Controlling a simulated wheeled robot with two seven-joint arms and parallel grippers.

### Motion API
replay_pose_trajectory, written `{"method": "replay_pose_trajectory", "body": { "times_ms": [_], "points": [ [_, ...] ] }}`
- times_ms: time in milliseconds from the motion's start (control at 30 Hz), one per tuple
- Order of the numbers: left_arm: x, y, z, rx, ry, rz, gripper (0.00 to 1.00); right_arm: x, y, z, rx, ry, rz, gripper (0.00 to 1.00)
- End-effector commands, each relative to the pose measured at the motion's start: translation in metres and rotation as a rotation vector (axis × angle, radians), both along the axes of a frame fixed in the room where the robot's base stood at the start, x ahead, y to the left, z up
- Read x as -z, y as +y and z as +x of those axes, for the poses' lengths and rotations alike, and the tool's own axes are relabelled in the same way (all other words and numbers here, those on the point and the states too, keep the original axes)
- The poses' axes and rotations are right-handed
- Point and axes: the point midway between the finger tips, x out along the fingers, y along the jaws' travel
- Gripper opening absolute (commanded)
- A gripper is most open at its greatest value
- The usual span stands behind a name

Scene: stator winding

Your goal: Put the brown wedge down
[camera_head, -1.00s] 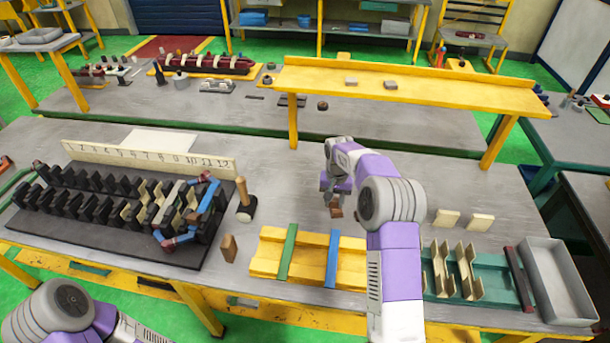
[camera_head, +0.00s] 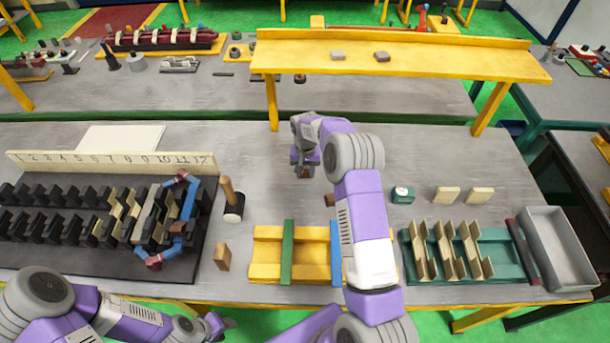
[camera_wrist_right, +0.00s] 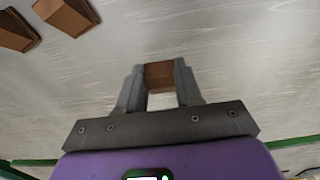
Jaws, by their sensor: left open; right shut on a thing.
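My right gripper (camera_head: 304,164) hangs over the bare grey table behind the yellow fixture. It is shut on a brown wedge, seen between the fingertips in the right wrist view (camera_wrist_right: 159,75). I cannot tell whether this wedge touches the table. Two more brown wedges (camera_wrist_right: 67,15) (camera_wrist_right: 15,30) lie on the table in the right wrist view. In the head view, a small brown wedge (camera_head: 329,200) shows beside my right arm. My left gripper (camera_head: 218,323) is low at the front edge, empty, its fingers small in view.
A brown block (camera_head: 222,257) and a mallet (camera_head: 232,205) stand right of the black stator rack (camera_head: 80,262). The yellow fixture (camera_head: 264,262), the green fixture (camera_head: 493,262) and a grey tray (camera_head: 533,226) line the front. A yellow shelf (camera_head: 430,62) rises behind.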

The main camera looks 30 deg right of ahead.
Motion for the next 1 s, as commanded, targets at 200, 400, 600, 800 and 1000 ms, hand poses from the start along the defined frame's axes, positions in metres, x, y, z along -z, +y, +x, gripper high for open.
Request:
{"method": "replay_pose_trajectory", "body": {
  "times_ms": [200,400,600,800,1000],
  "points": [
    [0.000,0.000,0.000,0.000,0.000,0.000,0.43,0.027,0.000,-0.001,0.000,0.002,0.000,0.05],
    [0.001,0.000,0.000,0.000,0.000,0.000,0.43,0.027,0.000,0.000,0.000,0.001,0.000,0.05],
    [0.004,0.000,0.000,0.000,0.000,0.000,0.43,0.030,0.000,0.000,0.000,0.001,0.000,0.43],
    [0.003,0.000,0.000,0.000,0.000,0.000,0.43,0.030,0.000,-0.001,0.000,0.002,0.000,0.61],
    [0.003,0.000,0.000,0.000,0.000,0.000,0.43,0.029,0.000,0.000,0.000,0.002,0.000,0.61]
  ]
}}
